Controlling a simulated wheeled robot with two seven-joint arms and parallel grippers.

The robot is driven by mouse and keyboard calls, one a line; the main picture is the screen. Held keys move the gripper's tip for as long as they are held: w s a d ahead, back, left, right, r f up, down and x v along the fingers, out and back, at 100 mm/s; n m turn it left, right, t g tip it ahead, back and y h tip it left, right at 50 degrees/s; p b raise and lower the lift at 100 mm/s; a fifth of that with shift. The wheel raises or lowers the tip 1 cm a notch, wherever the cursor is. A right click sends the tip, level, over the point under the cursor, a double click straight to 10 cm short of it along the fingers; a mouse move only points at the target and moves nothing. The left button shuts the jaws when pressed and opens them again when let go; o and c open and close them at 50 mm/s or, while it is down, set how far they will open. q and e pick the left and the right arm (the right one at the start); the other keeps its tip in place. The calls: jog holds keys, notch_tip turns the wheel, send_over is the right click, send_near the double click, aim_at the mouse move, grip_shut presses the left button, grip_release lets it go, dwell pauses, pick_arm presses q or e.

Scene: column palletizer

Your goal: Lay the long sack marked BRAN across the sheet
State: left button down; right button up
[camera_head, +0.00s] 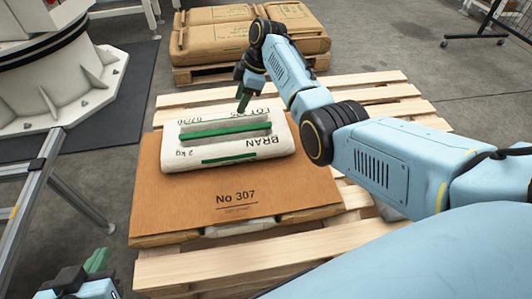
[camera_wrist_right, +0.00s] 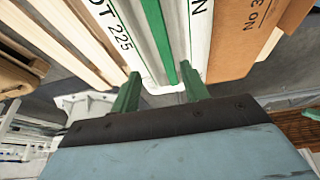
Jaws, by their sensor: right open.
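The long white sack marked BRAN (camera_head: 229,157), with green stripes, lies on the far part of the brown sheet (camera_head: 165,213) marked No 307, its length running left to right. My right gripper (camera_head: 243,101) points down at the sack's far edge. In the right wrist view its two green fingers (camera_wrist_right: 161,74) are apart, with the white sack (camera_wrist_right: 205,25) just beyond them; whether they touch it I cannot tell. The sheet (camera_wrist_right: 238,38) also shows there. My left gripper (camera_head: 97,261) is at the bottom left, away from the sack; its finger gap is not clear.
The sheet rests on a layer of sacks on a wooden pallet (camera_head: 185,271). Bare slats (camera_head: 385,92) show behind and to the right. Another pallet with brown sacks (camera_head: 215,40) stands behind. A metal rail frame (camera_head: 28,185) and a white machine base (camera_head: 70,90) are at left.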

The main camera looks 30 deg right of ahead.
jog(key=shift+s+d+f+m+t+h, duration=0.3)
jog(key=shift+f+m+t, duration=0.1)
jog(key=shift+f, duration=0.2)
jog(key=shift+s+d+f+m+t+h, duration=0.2)
jog(key=shift+s+f+m+t, duration=0.15)
jog(key=shift+f, duration=0.25)
jog(key=s+a+r+m+t, duration=0.1)
jog(key=s+a+m+t, duration=0.1)
jog(key=s, duration=0.7)
jog(key=s+a+r+m+t, duration=0.1)
jog(key=s+m, duration=0.4)
jog(key=s, duration=0.5)
jog(key=s+a+r+m+t, duration=0.1)
jog(key=s+a+m+t, duration=0.2)
jog(key=s, duration=0.6)
jog(key=shift+s+a+t+h, duration=0.15)
jog(key=shift+a+t+h, duration=0.15)
jog(key=shift+t, duration=0.85)
jog(key=shift+f, duration=0.1)
